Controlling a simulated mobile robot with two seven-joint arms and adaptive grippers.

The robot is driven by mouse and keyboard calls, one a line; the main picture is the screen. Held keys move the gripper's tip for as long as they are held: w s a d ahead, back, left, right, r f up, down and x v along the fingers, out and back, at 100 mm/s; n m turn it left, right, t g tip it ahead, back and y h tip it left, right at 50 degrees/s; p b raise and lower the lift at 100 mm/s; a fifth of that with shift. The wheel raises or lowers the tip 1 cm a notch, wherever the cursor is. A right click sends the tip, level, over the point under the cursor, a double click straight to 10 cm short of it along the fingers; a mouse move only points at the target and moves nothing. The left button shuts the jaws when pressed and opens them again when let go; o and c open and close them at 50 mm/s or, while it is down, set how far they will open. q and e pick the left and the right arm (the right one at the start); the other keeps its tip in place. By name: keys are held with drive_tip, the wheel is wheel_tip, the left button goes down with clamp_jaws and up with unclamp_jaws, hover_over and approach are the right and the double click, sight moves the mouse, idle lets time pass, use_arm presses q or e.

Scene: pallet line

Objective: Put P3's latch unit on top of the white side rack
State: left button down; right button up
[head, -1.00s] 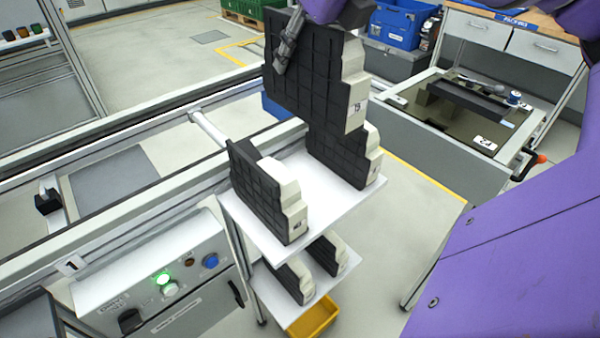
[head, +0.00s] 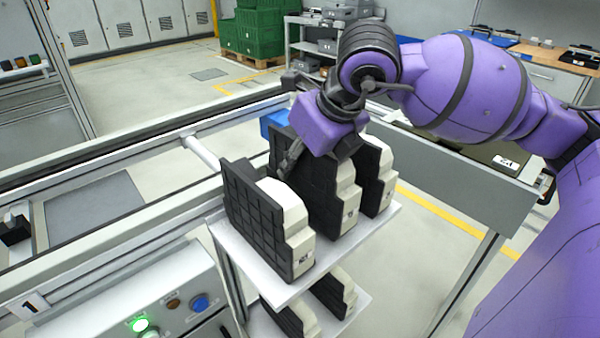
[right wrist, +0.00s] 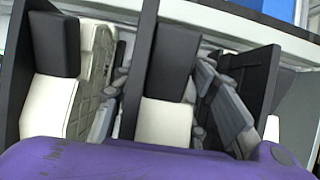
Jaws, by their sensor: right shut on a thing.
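The white side rack (head: 330,262) carries black-and-cream latch units on its top shelf. My right gripper (head: 318,160) is shut on the middle latch unit (head: 346,200), holding it upright between a left unit (head: 300,240) and a right unit (head: 383,185). Its lower edge is at or just above the shelf; I cannot tell whether it touches. In the right wrist view the fingers (right wrist: 165,105) stand on both sides of the held unit (right wrist: 168,75), with the neighbouring units close by. The labels are too small to read surely. My left gripper is not in view.
A lower shelf holds further units (head: 335,292). A control box (head: 150,300) with a lit green button stands at the front left, beside the conveyor rail (head: 110,225). A blue bin (head: 272,121) is behind the rack. Neighbouring units leave little side room.

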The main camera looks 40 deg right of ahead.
wheel_tip(320, 180, down, 2)
drive_tip(key=shift+f, duration=0.2)
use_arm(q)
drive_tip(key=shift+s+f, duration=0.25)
use_arm(e)
drive_tip(key=shift+f, duration=0.15)
drive_tip(key=o, duration=1.4)
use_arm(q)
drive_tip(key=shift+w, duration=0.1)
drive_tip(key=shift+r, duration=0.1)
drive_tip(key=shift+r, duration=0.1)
